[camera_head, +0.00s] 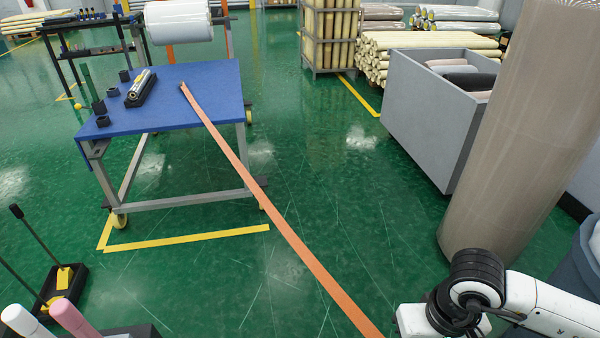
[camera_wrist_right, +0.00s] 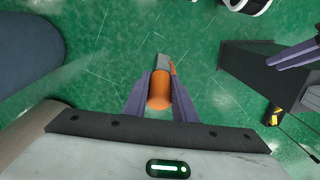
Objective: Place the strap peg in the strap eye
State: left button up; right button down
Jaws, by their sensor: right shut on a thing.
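An orange strap (camera_head: 270,210) runs from the blue table top (camera_head: 205,75) down across the picture and out at the bottom edge. In the right wrist view my right gripper (camera_wrist_right: 160,92) is shut on an orange rounded piece (camera_wrist_right: 159,92) with a grey tip pointing away; it looks like the strap peg. Green floor lies beyond it. In the head view only my right arm (camera_head: 470,295) shows at the lower right; its fingers are out of frame. I cannot make out the strap eye in either view.
A black tool holder (camera_head: 142,88) and small dark blocks sit on the table. A tall brown wrapped roll (camera_head: 520,130) stands right, beside a grey bin (camera_head: 425,112). White and pink bars (camera_head: 72,318) and a black-yellow tool (camera_head: 65,280) are lower left.

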aim_at(114, 94)
jog(key=u, duration=3.2)
jog(key=i, duration=4)
jog(key=z, duration=2.4)
jog(key=i, duration=2.75)
